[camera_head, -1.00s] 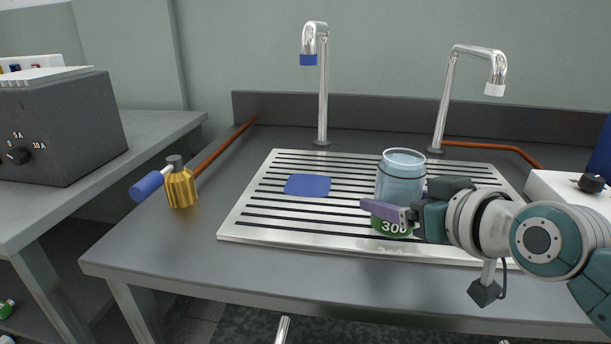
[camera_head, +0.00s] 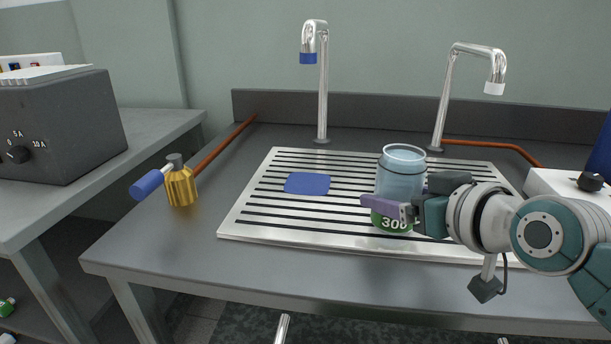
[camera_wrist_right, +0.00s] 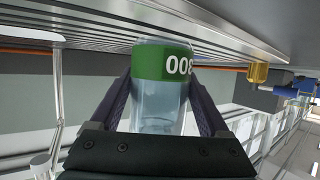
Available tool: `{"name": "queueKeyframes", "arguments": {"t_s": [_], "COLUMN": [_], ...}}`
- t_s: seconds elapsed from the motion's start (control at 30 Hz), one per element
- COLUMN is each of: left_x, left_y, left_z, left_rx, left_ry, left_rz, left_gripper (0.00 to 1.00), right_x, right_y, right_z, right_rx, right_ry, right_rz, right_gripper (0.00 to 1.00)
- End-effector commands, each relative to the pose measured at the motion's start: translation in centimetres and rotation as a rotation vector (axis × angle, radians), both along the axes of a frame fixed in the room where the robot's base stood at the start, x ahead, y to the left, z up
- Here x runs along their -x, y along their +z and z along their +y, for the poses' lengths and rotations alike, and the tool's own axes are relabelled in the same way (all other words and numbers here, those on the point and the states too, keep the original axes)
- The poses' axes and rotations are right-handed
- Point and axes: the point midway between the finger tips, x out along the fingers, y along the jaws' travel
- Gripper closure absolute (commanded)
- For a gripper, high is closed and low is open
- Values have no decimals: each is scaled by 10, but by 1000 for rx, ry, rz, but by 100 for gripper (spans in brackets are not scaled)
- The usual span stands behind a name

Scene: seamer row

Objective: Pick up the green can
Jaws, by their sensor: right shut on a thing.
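The green can is a clear bluish jar (camera_head: 400,172) with a green band marked 300 near its base. It is upright over the slotted metal drainboard (camera_head: 240,226), right of the blue square pad (camera_head: 307,184). My right gripper (camera_head: 385,206) comes in from the right and is shut on the can, with a finger on each side. The right wrist view shows the can (camera_wrist_right: 165,62) between the two fingers (camera_wrist_right: 162,85). Whether its base clears the drainboard is hard to tell. My left gripper is not in view.
Two tall taps (camera_head: 323,90) (camera_head: 447,100) stand behind the drainboard. A brass cylinder with a blue handle (camera_head: 181,188) stands on the left of the counter. A white box with a black knob (camera_head: 560,188) is at the right. The counter's front strip is clear.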

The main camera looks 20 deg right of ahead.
Motion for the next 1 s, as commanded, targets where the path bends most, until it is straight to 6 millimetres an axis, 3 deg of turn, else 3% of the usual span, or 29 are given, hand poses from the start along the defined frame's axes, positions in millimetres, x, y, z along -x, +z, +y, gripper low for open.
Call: {"name": "queueKeyframes", "arguments": {"t_s": [0.23, 0.6, 0.8, 1.0], "left_x": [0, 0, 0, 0], "left_y": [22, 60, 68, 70], "left_z": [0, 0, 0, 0], "left_rx": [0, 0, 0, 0], "left_ry": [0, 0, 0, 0], "left_rz": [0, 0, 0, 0], "left_gripper": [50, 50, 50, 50], "right_x": [-1, -1, -1, -1], "right_y": [47, 155, 187, 197], "right_z": [0, 0, 0, 0], "right_rx": [2, 3, 1, 1], "right_ry": [-1, 0, 0, 0], "right_rz": [-9, -11, -7, -5], "right_gripper": [100, 100, 100, 100]}}
